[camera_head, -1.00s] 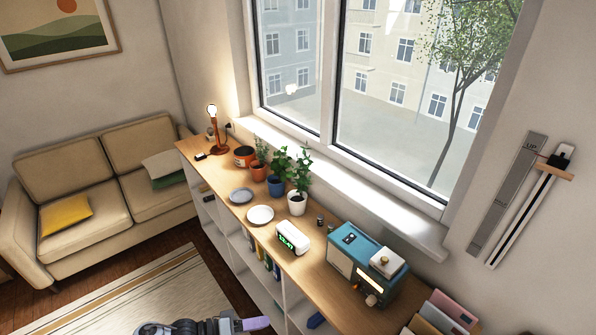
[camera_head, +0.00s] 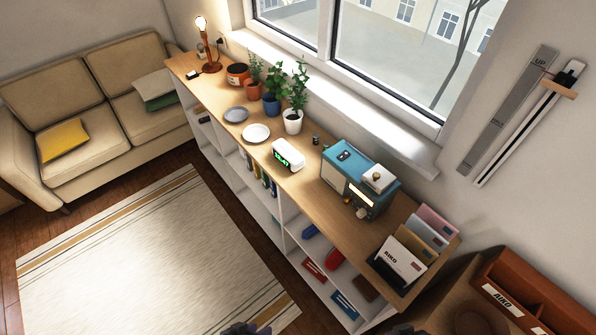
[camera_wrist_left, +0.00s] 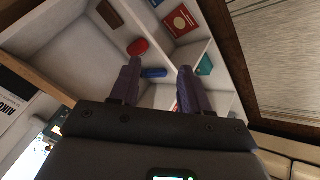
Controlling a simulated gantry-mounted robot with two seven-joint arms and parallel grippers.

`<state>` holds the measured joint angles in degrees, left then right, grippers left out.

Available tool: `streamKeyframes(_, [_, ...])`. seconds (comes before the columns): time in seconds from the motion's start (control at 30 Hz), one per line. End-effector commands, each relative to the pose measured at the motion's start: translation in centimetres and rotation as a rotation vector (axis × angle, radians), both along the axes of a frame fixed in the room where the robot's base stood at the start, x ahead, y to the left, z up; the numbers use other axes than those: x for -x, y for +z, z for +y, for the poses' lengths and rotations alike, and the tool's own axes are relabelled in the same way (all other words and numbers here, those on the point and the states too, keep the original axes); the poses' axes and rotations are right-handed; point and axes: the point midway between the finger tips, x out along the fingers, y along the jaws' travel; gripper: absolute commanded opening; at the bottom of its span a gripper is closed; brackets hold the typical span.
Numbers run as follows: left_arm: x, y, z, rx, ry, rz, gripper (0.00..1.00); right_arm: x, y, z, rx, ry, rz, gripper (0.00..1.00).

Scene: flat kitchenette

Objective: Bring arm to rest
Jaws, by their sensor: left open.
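My left gripper (camera_head: 245,329) shows only as a dark sliver at the bottom edge of the head view, over the striped rug. In the left wrist view my left gripper (camera_wrist_left: 158,75) has its two purple fingers spread apart, with nothing held between them. Beyond the fingers are the cubbies of the white shelf unit (camera_wrist_left: 150,30), seen at a slant. A red object (camera_wrist_left: 138,47) and a blue object (camera_wrist_left: 154,73) lie inside it, apart from the fingers. My right gripper cannot be made out.
The rug (camera_head: 140,250) is clear. A sofa (camera_head: 90,110) stands at the left.

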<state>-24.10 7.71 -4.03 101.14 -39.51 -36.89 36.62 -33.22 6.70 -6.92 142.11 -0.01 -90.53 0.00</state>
Motion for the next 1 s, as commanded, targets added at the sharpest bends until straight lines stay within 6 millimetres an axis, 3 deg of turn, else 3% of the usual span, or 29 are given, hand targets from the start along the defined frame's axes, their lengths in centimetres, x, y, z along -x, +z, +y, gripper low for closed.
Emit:
streamKeyframes(0.2, [0.4, 8.7, 4.0, -0.267, 0.081, -0.049, 0.46, 0.0, 0.0, 0.0, 0.000, -0.001, 0.000, 0.00])
streamKeyframes(0.4, [0.4, 16.4, 7.3, -0.395, 0.140, -0.040, 0.46, 0.0, 0.0, 0.0, 0.000, -0.001, 0.000, 0.00])
streamKeyframes(0.53, [1.9, 19.3, 9.1, -0.450, 0.140, 0.021, 0.46, 0.0, 0.0, 0.0, 0.001, 0.000, 0.001, 0.00])
streamKeyframes(0.67, [4.3, 18.5, 10.0, -0.525, 0.022, 0.129, 0.46, 0.0, 0.0, -0.1, 0.002, 0.000, 0.001, 0.00])
streamKeyframes(0.7, [4.1, 20.8, 10.0, -0.521, 0.029, 0.122, 0.46, 0.1, 1.9, -0.1, 0.004, 0.001, 0.007, 0.00])
streamKeyframes(0.87, [4.1, 24.5, 10.0, -0.520, 0.032, 0.121, 0.46, 0.1, 5.9, -0.2, 0.005, 0.003, 0.001, 0.00])
streamKeyframes(1.0, [4.1, 28.6, 10.0, -0.521, 0.033, 0.120, 0.46, 0.0, 10.1, -0.2, 0.006, 0.003, 0.000, 0.00])
